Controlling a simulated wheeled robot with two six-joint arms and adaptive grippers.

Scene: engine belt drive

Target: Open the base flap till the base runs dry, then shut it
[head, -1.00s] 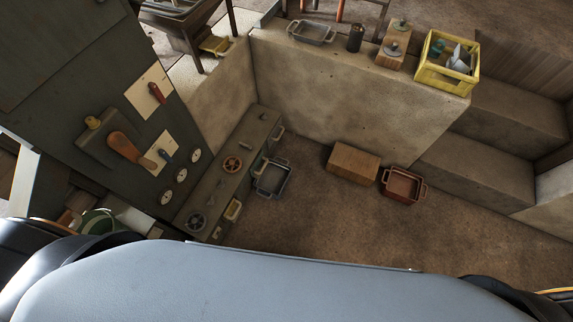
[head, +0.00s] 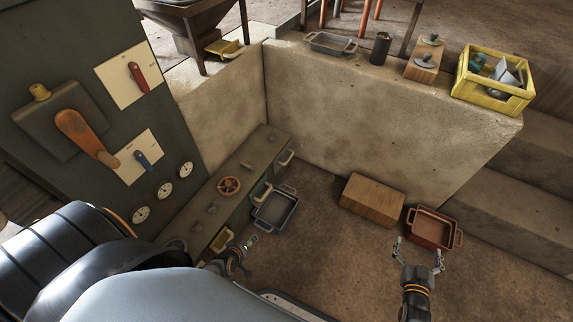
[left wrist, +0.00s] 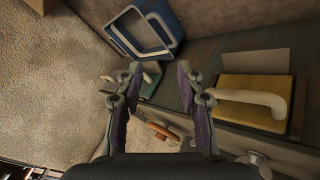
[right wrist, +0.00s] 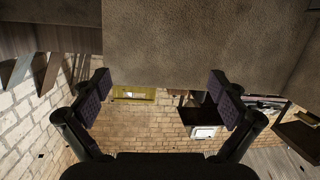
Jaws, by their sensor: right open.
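A low dark bench (head: 225,175) at the foot of the control panel has handled flaps along its floor-side front. A yellow flap (head: 221,239) is at the near end, a green one (head: 261,190) in the middle, and a pale handle (head: 286,158) at the far end. Which is the base flap is not marked. My left gripper (head: 250,242) is beside the yellow flap. In the left wrist view the gripper (left wrist: 160,76) is open and empty, with the yellow flap (left wrist: 245,90) to its right and the green flap (left wrist: 151,78) beyond. My right gripper (head: 419,247) is open and empty.
A blue-grey tray (head: 275,210) lies on the floor before the green flap. A wooden block (head: 371,199) and a red tray (head: 433,229) lie farther right. A concrete wall (head: 370,125) stands behind. Floor between the arms is clear.

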